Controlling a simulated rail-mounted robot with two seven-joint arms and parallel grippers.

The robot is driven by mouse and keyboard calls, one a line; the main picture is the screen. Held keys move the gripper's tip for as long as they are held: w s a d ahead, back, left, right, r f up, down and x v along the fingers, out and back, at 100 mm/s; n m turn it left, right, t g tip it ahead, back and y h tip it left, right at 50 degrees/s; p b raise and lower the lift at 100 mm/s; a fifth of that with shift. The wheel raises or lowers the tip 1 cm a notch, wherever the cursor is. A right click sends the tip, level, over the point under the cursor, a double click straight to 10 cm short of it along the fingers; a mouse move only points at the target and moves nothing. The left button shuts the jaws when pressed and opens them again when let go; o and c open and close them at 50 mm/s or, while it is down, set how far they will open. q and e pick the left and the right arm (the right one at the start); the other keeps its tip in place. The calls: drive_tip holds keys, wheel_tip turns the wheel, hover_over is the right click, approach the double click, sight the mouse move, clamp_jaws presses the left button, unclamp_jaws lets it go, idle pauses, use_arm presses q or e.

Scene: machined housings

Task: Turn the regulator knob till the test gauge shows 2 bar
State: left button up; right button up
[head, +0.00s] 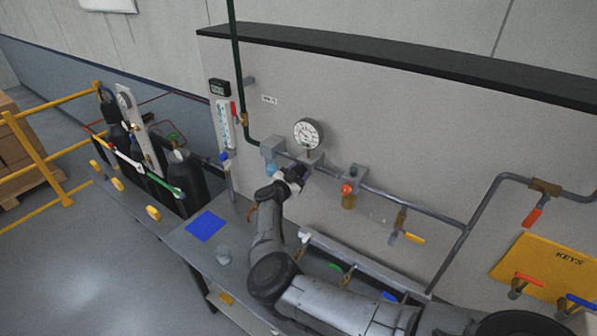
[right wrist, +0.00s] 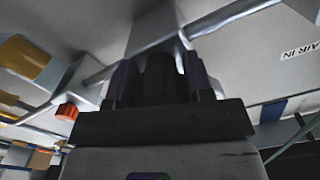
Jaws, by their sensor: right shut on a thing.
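My right gripper (head: 294,175) is at the pipe just below and left of the gauge. In the right wrist view its two fingers (right wrist: 159,78) stand on either side of the regulator knob (right wrist: 160,76), a dark cylinder, and are shut on it. In the head view the gripper and arm hide the knob. My left gripper is not in view.
An orange-red knob over an amber bowl (head: 348,198) hangs right of the gripper. A yellow-handled valve (head: 413,238) and a red-handled valve (head: 532,217) are further right. The bench holds a blue mat (head: 206,226) and a clear cup (head: 223,256). Gas cylinders (head: 188,182) stand left.

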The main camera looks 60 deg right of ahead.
drive_tip(key=shift+n, duration=0.5)
drive_tip(key=o, duration=0.9)
drive_tip(key=shift+a, duration=0.1)
drive_tip(key=shift+a, duration=0.3)
drive_tip(key=a+b, duration=0.1)
drive_tip(key=a, duration=0.3)
drive_tip(key=a+b, duration=0.1)
drive_tip(key=a, duration=0.8)
drive_tip(key=shift+w+b, duration=0.25)
drive_tip(key=shift+b, duration=0.15)
